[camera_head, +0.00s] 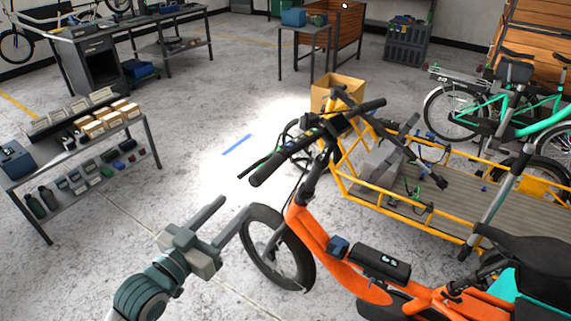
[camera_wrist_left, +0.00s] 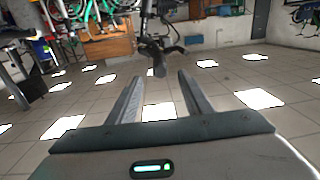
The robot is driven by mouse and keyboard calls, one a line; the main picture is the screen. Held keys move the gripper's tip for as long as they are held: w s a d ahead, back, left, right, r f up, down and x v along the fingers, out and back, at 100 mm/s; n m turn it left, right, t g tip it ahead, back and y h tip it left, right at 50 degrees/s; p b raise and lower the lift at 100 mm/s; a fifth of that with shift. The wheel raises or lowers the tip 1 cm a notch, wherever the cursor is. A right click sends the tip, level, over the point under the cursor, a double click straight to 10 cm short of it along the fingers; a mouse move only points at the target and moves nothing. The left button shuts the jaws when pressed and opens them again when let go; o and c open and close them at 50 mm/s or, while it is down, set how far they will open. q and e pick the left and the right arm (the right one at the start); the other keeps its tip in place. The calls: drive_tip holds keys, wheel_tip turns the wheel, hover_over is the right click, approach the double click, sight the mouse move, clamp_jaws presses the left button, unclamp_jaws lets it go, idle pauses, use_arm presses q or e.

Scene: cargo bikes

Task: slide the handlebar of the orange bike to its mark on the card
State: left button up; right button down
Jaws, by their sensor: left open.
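The orange bike (camera_head: 299,220) stands in the middle of the head view, with its black handlebar (camera_head: 279,164) running from lower left to upper right above the front wheel. My left gripper (camera_head: 234,205) is open and empty, with its two fingers pointing toward the bike. It appears left of and below the near grip, apart from it. In the left wrist view the open fingers (camera_wrist_left: 160,95) frame bare floor, and a dark bar end, probably the handlebar (camera_wrist_left: 158,68), shows just beyond their tips. I cannot make out the card or its mark. My right gripper is not in view.
A yellow cargo bike frame (camera_head: 351,187) stands close behind the orange bike, with a cardboard box (camera_head: 338,91) beyond it. A green bike (camera_head: 508,117) is at the right. A shelf table (camera_head: 78,160) with parts stands at the left. The floor between it and the orange bike is clear.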

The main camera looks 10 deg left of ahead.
sight(271, 167)
use_arm(q)
drive_tip(key=shift+r, duration=0.25)
drive_tip(key=p+x, duration=0.5)
drive_tip(key=x, duration=1.2)
drive_tip(key=shift+w+d, duration=0.1)
drive_tip(key=shift+d, duration=0.05)
